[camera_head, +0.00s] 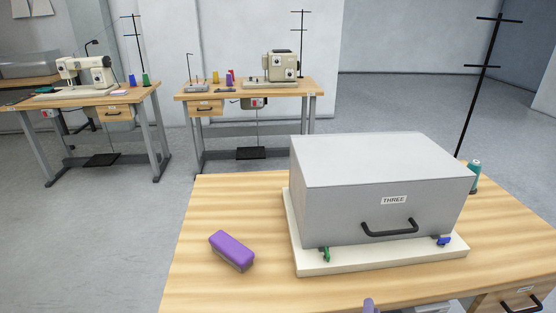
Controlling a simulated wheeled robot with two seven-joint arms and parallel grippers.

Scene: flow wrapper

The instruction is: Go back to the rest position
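The task names no object. A small purple rounded tip (370,305) and a pale grey piece (432,307) show at the bottom edge; the grey piece may belong to my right gripper. Most of the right gripper is cut off, so I cannot tell whether it is open or shut. My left gripper is not in view. A grey box-shaped cover (340,205) labelled THREE, with a black handle (390,229), sits on a cream base (345,262) on the wooden table (205,215). Small green (326,255) and blue (443,240) parts show at the base's front.
A purple and grey block (232,250) lies left of the base. A teal spool (475,176) and a black thread stand (478,85) are behind the cover at right. A drawer (520,299) is at bottom right. Two sewing tables (85,95) (250,90) stand behind, with open floor between.

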